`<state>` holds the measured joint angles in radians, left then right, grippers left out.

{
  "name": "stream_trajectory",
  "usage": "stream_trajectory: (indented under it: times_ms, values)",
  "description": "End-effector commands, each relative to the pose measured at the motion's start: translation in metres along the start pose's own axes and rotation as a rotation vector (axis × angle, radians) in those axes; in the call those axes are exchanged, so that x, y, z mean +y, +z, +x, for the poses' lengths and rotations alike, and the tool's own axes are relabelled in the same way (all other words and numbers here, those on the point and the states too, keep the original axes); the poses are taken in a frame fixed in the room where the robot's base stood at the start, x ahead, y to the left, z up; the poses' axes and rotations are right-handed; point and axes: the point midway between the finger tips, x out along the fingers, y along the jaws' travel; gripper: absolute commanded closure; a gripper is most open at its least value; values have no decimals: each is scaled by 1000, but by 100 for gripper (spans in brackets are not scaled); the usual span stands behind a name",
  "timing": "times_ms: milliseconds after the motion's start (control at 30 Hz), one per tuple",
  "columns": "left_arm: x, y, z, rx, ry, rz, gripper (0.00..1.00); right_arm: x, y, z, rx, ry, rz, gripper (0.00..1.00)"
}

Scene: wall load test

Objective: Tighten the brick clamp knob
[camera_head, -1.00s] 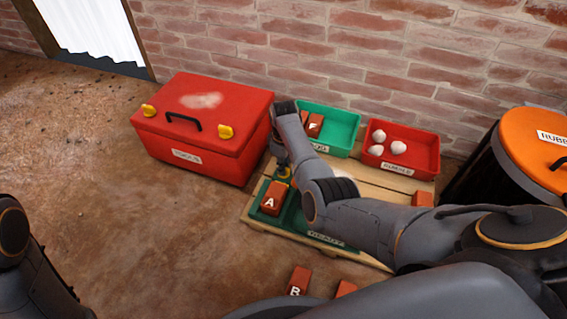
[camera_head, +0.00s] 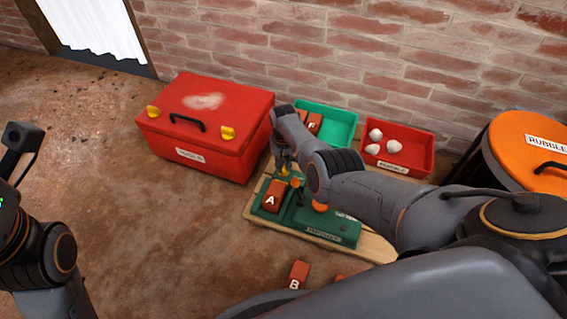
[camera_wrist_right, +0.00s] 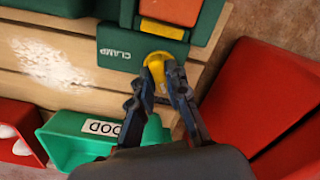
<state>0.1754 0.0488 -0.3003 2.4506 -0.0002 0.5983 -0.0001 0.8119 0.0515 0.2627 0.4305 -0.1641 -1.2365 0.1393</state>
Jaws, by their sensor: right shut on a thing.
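The yellow clamp knob (camera_wrist_right: 157,64) sits at the edge of the green clamp block (camera_wrist_right: 117,40), which is labelled CLAMP, in the right wrist view. My right gripper (camera_wrist_right: 163,76) is shut on this knob, with its dark fingers on either side of it. In the head view, the knob (camera_head: 284,170) is a small yellow spot below my right gripper (camera_head: 283,163). The orange-red brick A (camera_head: 272,197) lies in the green fixture just in front of the knob. It shows partly in the wrist view (camera_wrist_right: 172,10). My left arm is at the left edge; its fingers do not show.
A red toolbox (camera_head: 205,140) stands left of the pallet (camera_head: 376,247). A green tray (camera_head: 334,128) with bricks and a red tray (camera_head: 412,155) with white lumps are behind. An orange-lidded bin (camera_head: 530,145) is at right. Brick B (camera_head: 298,274) lies on the floor in front.

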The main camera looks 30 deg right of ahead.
Motion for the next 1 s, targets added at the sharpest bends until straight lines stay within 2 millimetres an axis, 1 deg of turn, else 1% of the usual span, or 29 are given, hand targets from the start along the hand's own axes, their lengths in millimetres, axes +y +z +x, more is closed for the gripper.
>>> stream_trajectory:
  times_ms: [200,500,700,1000]
  values:
    - [0,-1,1,2,-2,-1,26,1,0,0,-1,1,200,100]
    - [-1,1,-2,-11,-7,-3,26,1,1,1,-2,2,417,100]
    - [-1,2,-4,-18,-7,-3,26,1,1,1,-2,2,504,100]
    - [0,2,-4,-18,-4,-2,26,1,1,1,-1,2,554,100]
